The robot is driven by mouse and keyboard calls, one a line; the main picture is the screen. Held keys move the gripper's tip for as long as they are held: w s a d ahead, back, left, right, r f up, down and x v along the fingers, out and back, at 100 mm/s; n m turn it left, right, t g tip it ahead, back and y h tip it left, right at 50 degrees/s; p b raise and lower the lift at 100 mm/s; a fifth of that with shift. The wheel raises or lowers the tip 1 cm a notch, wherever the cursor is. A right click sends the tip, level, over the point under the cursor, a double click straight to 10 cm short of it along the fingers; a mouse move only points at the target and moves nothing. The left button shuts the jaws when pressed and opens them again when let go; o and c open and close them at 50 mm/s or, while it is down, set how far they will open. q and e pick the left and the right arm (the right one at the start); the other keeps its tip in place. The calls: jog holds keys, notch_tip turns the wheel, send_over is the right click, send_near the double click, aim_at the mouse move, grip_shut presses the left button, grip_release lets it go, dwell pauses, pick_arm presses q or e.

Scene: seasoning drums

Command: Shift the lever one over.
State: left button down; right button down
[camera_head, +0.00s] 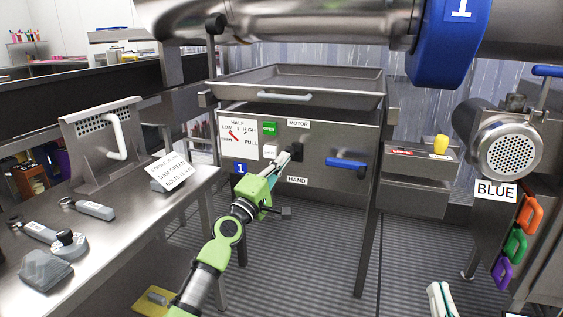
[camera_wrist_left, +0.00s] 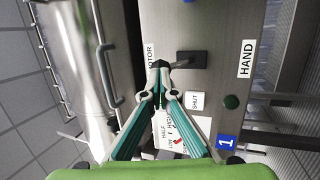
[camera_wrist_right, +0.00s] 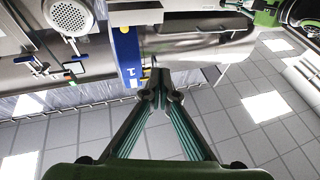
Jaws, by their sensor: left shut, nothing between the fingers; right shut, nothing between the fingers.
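A steel panel (camera_head: 330,170) carries a small black lever (camera_head: 297,150) between the labels MOTOR (camera_head: 298,123) and HAND (camera_head: 297,181). In the left wrist view the black lever (camera_wrist_left: 192,59) sticks out from a dark plate. My left gripper (camera_head: 286,157) is shut and empty, with its fingertips (camera_wrist_left: 158,66) at the lever's end; I cannot tell if they touch it. A blue handle (camera_head: 346,163) sits to the right on the panel. My right gripper (camera_head: 438,287) is shut and empty at the lower right, away from the panel; its fingertips also show in the right wrist view (camera_wrist_right: 160,90).
A steel bench (camera_head: 120,225) with tools and a sign stands at left. A motor (camera_head: 508,150) labelled BLUE stands at right. The floor between is open.

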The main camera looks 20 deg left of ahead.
notch_tip(320, 180, down, 18)
jog(key=s+d+g+h+p, duration=0.2)
jog(key=d+g+h+p, duration=0.15)
jog(key=g, duration=0.55)
pick_arm(q)
jog(key=r+g+p, duration=0.1)
jog(key=p, duration=0.2)
jog(key=shift+w+r+y, duration=0.15)
jog(key=shift+r+y, duration=0.15)
jog(key=shift+r, duration=0.05)
jog(key=p, duration=0.3)
jog(key=shift+r+g+p, duration=0.15)
jog(key=shift+g+p, duration=0.15)
jog(key=shift+p, duration=0.05)
pick_arm(e)
jog(key=s+d+f+g+h, duration=0.2)
jog(key=s+d+f+g, duration=0.2)
jog(key=s+f+g, duration=0.5)
jog(key=s+f, duration=0.4)
jog(key=s, duration=0.1)
jog(key=shift+s+d+m, duration=0.2)
jog(key=shift+s+m, duration=0.1)
jog(key=shift+m, duration=0.1)
